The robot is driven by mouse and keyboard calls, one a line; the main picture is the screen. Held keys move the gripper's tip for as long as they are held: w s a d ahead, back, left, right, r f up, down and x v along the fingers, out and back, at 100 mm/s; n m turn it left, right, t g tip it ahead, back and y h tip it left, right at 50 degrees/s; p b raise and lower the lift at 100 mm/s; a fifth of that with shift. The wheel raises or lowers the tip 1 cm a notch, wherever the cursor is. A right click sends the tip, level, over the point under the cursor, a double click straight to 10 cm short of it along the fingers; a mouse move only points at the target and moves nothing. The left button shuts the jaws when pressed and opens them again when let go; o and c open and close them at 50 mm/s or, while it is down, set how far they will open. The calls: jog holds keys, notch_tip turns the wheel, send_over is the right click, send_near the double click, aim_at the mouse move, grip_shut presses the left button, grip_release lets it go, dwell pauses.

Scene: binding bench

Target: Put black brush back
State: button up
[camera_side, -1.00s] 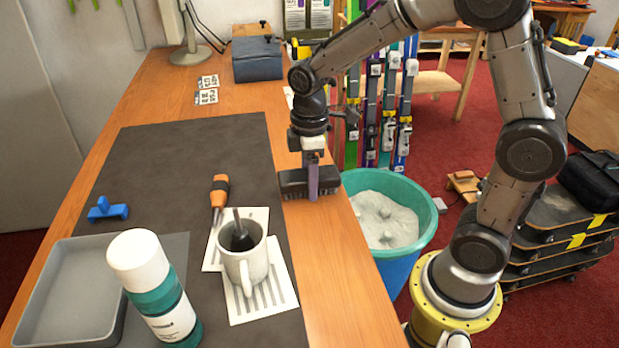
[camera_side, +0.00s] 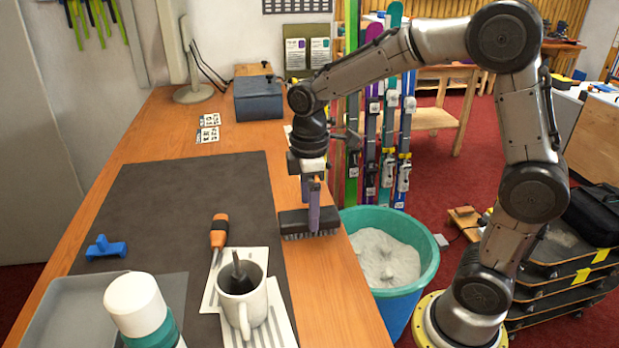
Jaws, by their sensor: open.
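A black block brush (camera_side: 293,221) lies bristles down on the bare wood of the bench, between the dark mat and the bench's right edge. My gripper (camera_side: 314,220) points down at it, with a purple finger in front of the brush's near side. The jaws are open, and the far finger is hidden, so I cannot tell whether they touch the brush. A white mug (camera_side: 243,306) stands on striped white cards (camera_side: 278,322) on the mat; a dark-handled tool (camera_side: 238,268) leans in it, its lower end hidden.
An orange-handled screwdriver (camera_side: 219,232), a blue tool (camera_side: 106,247), a grey tray (camera_side: 62,298) and a white-capped teal bottle (camera_side: 136,305) are on the mat's near part. A teal bin (camera_side: 428,258) stands right of the bench. The mat's far part (camera_side: 200,185) is clear.

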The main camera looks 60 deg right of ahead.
notch_tip(320, 180, up, 8)
jog(key=f, duration=0.1)
jog(key=s+m+t, duration=0.5)
jog(key=s+m, duration=0.4)
jog(key=s, duration=0.8)
jog(key=shift+s+t, duration=0.15)
jog(key=shift+t, duration=0.15)
